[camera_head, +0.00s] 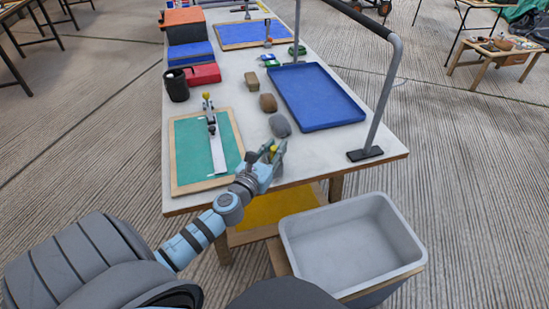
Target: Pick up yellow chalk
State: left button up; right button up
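My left gripper (273,154) is over the near edge of the white table (225,82), to the right of the green board. A small yellow piece (272,149), which may be the yellow chalk, shows at its fingertips. It is too small to tell whether the fingers are closed on it or only around it. Another small yellow piece (207,95) shows at the far end of a grey, ruler-like tool on the green board (190,150). My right gripper is not in view.
A dark grey stone (280,126) lies just beyond my gripper, with brown blocks behind it. A blue tray (315,97) is at the right, under a grey metal frame (387,85). A grey bin (350,245) stands in front of the table. A black mug (176,86) stands at the left.

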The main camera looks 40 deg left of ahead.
pick_arm(q)
grip_shut()
